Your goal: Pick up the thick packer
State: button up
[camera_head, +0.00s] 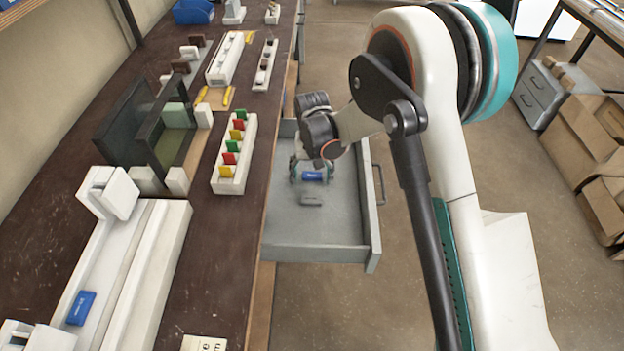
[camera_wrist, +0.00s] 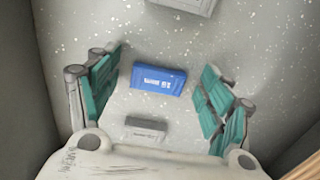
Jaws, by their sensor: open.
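A blue block (camera_wrist: 158,79) with white lettering, too small to read, lies in the open grey drawer; it also shows in the head view (camera_head: 313,176). A small grey block (camera_wrist: 145,130) lies near my gripper's palm in the wrist view. Another grey block (camera_wrist: 190,4) is cut off at the top edge. I cannot tell from a label which one is the thick packer. My gripper (camera_wrist: 160,92) is open over the drawer, its teal finger pads on either side of the blue block with gaps. Nothing is held.
The grey drawer (camera_head: 283,240) has walls around the blocks. The dark bench (camera_head: 207,275) runs along the left. On it are a rack (camera_head: 218,184) of coloured tabs and a white channel fixture (camera_head: 160,262) with another blue block (camera_head: 81,308).

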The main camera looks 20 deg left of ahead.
jog(key=c, duration=0.8)
jog(key=shift+c, duration=0.2)
jog(key=shift+r, duration=0.1)
